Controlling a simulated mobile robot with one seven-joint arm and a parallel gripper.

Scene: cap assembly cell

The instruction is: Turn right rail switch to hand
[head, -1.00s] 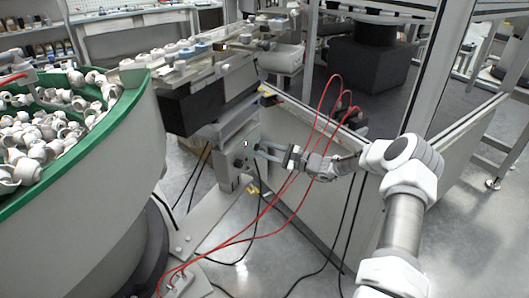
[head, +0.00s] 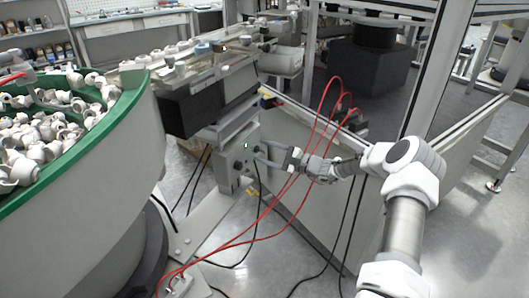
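The rail switch box (head: 238,158) is a grey box under the feeder rail, left of centre. Its face carries a small lit white spot (head: 246,146) and a dark knob (head: 238,165), too small to read its setting. My gripper (head: 259,153) reaches in from the right at the box's right side. Its two fingers look spread with a gap between them, and nothing shows held. I cannot tell whether a fingertip touches the box or a switch on it.
A feeder bowl (head: 130,125) with a green rim, full of white caps, stands at left. The rail (head: 225,75) runs above the box. Red cables (head: 318,125) loop in front of my arm. A low panel (head: 310,210) stands behind my gripper. Black cables hang below.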

